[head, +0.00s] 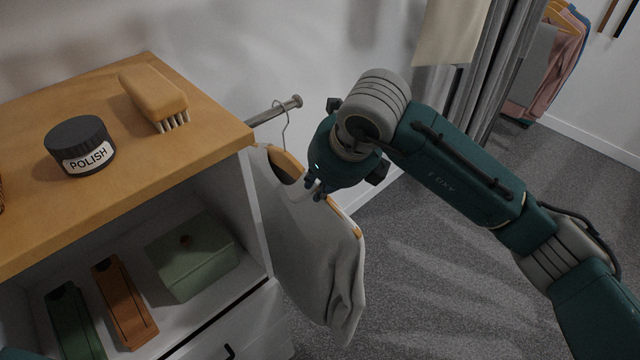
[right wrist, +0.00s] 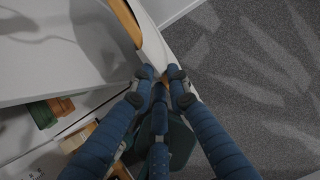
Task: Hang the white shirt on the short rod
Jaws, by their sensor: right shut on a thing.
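The white shirt (head: 305,240) hangs on a wooden hanger (head: 287,163) beside the cabinet. The hanger's thin metal hook (head: 286,128) reaches up to the short rod (head: 262,117), which sticks out from behind the cabinet. The hook's top overlaps the rod; I cannot tell whether it rests on it. My right gripper (head: 318,187) is shut on the hanger's shoulder with the shirt. The right wrist view shows its fingers (right wrist: 163,76) around the hanger (right wrist: 127,22), with part of the shirt (right wrist: 152,40) alongside. My left gripper is not in view.
The wooden cabinet top (head: 60,115) holds a brush (head: 152,90) and a polish tin (head: 80,146). A green box (head: 192,255) sits on the shelf below. Grey curtains (head: 500,60) and other hanging clothes (head: 560,65) are behind. The carpet (head: 420,290) at right is clear.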

